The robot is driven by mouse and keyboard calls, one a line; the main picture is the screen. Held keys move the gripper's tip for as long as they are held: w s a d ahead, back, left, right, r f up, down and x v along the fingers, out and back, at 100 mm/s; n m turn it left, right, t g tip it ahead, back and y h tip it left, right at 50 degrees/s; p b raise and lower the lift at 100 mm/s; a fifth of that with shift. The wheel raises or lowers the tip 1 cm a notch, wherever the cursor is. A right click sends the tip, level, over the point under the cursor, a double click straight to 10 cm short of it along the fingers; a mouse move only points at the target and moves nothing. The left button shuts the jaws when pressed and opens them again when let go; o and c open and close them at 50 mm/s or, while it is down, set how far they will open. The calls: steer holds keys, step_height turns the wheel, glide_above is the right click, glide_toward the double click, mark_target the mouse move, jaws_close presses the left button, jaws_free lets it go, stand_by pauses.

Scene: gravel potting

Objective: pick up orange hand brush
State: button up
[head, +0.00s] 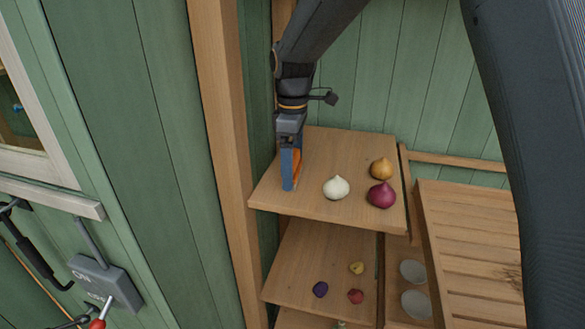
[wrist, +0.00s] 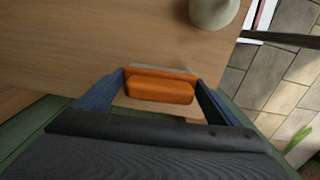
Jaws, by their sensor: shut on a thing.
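The orange hand brush (head: 297,163) is at the left end of the upper wooden shelf. In the wrist view the brush (wrist: 160,90) lies between the two blue fingers of my gripper (wrist: 158,91). My gripper (head: 291,168) points down and is shut on the brush. In the head view a finger covers much of the brush. I cannot tell whether the brush touches the shelf.
On the upper shelf (head: 318,205) stand a white bulb (head: 336,188), a brown-orange bulb (head: 381,168) and a purple bulb (head: 382,195). A lower shelf (head: 300,270) holds several small bulbs. A wooden post (head: 218,130) rises close on the left. A slatted bench (head: 470,240) stands at the right.

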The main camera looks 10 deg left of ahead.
step_height(320, 180, up, 10)
steer(key=b, duration=0.2)
steer(key=shift+b, duration=0.4)
steer(key=o, duration=0.4)
steer(key=shift+c, duration=1.3)
steer(key=shift+a, duration=0.1)
